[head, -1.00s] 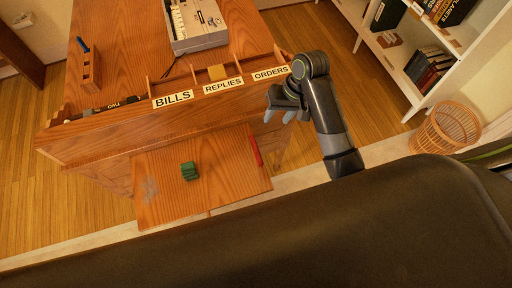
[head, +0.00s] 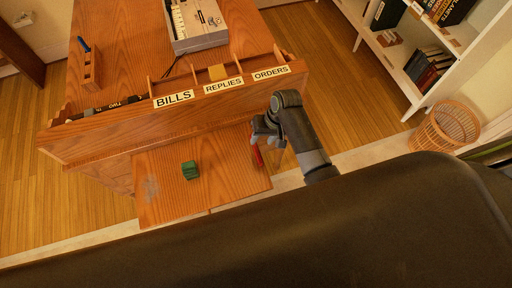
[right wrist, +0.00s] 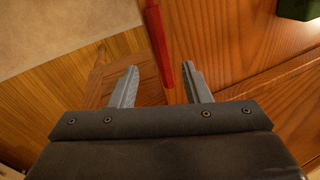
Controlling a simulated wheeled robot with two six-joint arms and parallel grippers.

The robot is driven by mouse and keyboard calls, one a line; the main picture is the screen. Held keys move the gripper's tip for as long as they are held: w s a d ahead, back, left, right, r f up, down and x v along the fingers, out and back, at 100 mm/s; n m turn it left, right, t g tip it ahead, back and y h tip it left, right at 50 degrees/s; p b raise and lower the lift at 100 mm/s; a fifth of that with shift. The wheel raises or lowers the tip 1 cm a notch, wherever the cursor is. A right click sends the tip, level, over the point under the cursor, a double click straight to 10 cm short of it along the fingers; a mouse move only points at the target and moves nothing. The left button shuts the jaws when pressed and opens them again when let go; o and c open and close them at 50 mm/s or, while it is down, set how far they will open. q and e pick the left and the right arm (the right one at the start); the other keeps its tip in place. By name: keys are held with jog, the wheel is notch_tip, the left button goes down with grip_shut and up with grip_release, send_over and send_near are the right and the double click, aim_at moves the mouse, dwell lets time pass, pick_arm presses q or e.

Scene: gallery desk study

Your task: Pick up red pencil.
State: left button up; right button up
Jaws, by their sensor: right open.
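The red pencil (head: 257,157) lies near the right edge of the pull-out wooden board (head: 220,188) at the desk's front. In the right wrist view the red pencil (right wrist: 159,42) runs from the top edge down to a point between the fingertips. My right gripper (head: 262,139) is over the far end of the pencil and hides part of it; it also shows in the right wrist view (right wrist: 160,78). Its two grey fingers are spread apart, with the pencil nearer the right finger. I cannot tell the height gap. My left gripper is not in view.
A green block (head: 190,170) sits on the board, left of the pencil. Behind it rises the desk front with BILLS (head: 173,98), REPLIES and ORDERS slots. A wicker basket (head: 444,128) stands on the floor at the right, by a white bookshelf (head: 405,62).

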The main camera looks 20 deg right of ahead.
aim_at(257, 148)
jog(key=shift+a+x, duration=0.1)
jog(key=shift+x, duration=0.95)
jog(key=shift+a+x, duration=0.15)
jog(key=shift+x, duration=0.9)
jog(key=shift+s, duration=0.15)
jog(key=shift+c, duration=0.2)
grip_shut()
